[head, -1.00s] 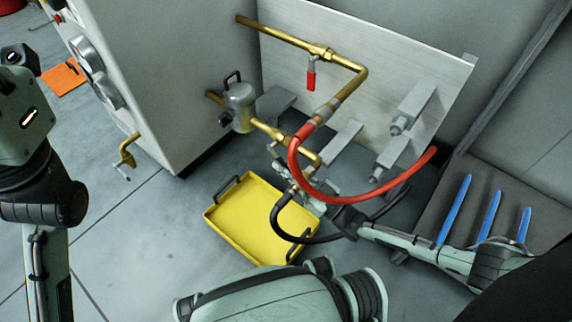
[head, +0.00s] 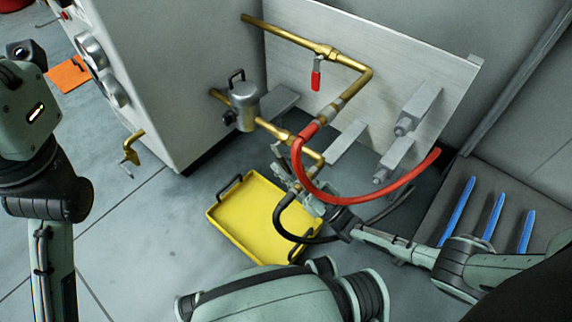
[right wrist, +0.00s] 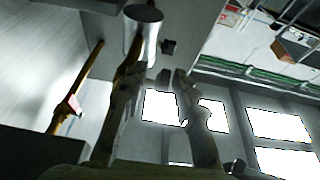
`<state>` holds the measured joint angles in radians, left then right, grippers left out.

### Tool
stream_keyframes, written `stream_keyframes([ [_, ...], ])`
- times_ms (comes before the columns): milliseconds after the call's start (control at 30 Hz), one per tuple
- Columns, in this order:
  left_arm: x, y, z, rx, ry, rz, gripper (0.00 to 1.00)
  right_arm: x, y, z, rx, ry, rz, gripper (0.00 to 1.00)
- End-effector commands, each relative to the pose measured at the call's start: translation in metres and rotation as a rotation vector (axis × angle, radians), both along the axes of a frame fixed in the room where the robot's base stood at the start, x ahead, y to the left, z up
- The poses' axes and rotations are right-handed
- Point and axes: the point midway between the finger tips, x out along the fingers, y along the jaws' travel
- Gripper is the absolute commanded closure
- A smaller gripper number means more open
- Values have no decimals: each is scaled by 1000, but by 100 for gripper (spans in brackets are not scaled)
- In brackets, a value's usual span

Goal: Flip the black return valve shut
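The lower brass pipe (head: 275,131) runs from the grey cabinet past a metal strainer pot (head: 245,108) toward the red and black hoses. My right gripper (head: 284,162) is at this pipe, just below its valve section. I cannot tell whether a finger touches the handle. My left arm stands at the left; its fingers are out of view.
A red-handled valve (head: 316,79) hangs on the upper pipe. The red hose (head: 340,198) and black hose (head: 287,229) loop close around my right wrist. A yellow tray (head: 235,225) lies on the floor below.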

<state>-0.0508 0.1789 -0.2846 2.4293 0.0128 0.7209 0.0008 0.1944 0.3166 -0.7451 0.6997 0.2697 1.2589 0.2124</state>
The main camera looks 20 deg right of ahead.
Motion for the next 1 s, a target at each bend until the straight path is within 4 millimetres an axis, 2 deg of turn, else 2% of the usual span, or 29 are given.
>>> stream_keyframes([
  [267, -1, -1, -1, 7, 0, -1, 100, -5, -2, -3, 0, 1, 1, 72],
  [367, 0, -1, -1, 6, -1, -1, 100, -15, -9, -8, -2, 5, 0, 72],
  [733, 0, 0, 0, 4, -1, 0, 100, -73, -48, -35, -2, 3, 0, 72],
  [1000, 0, 0, 0, 3, -1, 0, 100, -93, -61, -44, 0, 1, 0, 72],
])
